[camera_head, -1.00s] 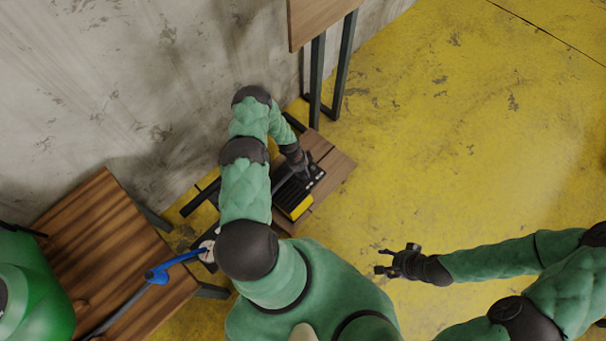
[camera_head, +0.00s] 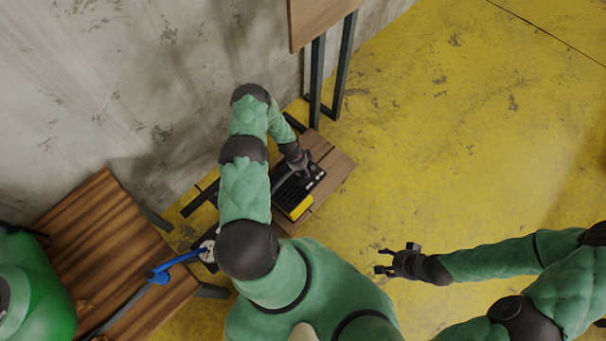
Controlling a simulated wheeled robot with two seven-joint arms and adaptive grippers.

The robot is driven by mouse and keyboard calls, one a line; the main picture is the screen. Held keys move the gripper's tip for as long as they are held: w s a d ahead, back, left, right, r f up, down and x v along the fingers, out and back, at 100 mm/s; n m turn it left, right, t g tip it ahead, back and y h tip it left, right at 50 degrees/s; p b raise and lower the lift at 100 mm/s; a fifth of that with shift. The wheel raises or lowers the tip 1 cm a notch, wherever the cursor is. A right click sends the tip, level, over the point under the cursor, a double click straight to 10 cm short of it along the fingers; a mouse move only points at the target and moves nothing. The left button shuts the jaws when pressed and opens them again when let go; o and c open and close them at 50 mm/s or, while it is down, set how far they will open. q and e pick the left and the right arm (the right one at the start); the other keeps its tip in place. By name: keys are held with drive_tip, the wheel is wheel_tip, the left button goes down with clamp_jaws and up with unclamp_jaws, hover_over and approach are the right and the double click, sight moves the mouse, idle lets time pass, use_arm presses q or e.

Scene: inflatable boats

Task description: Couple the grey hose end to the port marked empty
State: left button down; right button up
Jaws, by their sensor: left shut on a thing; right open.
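A black and yellow box (camera_head: 301,207) sits on a low wooden table (camera_head: 338,168) near the wall. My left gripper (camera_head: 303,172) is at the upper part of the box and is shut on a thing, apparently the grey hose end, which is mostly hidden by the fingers. A short grey stretch of hose (camera_head: 282,180) runs down and left from it, partly behind my arm. The ports and their markings are too small to read, and I cannot tell whether the hose end touches one. My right gripper (camera_head: 384,261) is open and empty over the yellow floor.
A brown slatted table (camera_head: 108,230) stands at lower left with a blue piece (camera_head: 162,273) over it. A green inflatable (camera_head: 35,285) is at the left edge. A taller wooden table (camera_head: 318,18) stands at the top. The floor at right is clear.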

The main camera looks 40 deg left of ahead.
use_arm(q)
drive_tip(key=shift+r+p, duration=0.35)
drive_tip(key=shift+r, duration=0.55)
drive_tip(key=shift+r, duration=0.1)
drive_tip(key=shift+r+p, duration=1.35)
drive_tip(key=shift+r, duration=1.05)
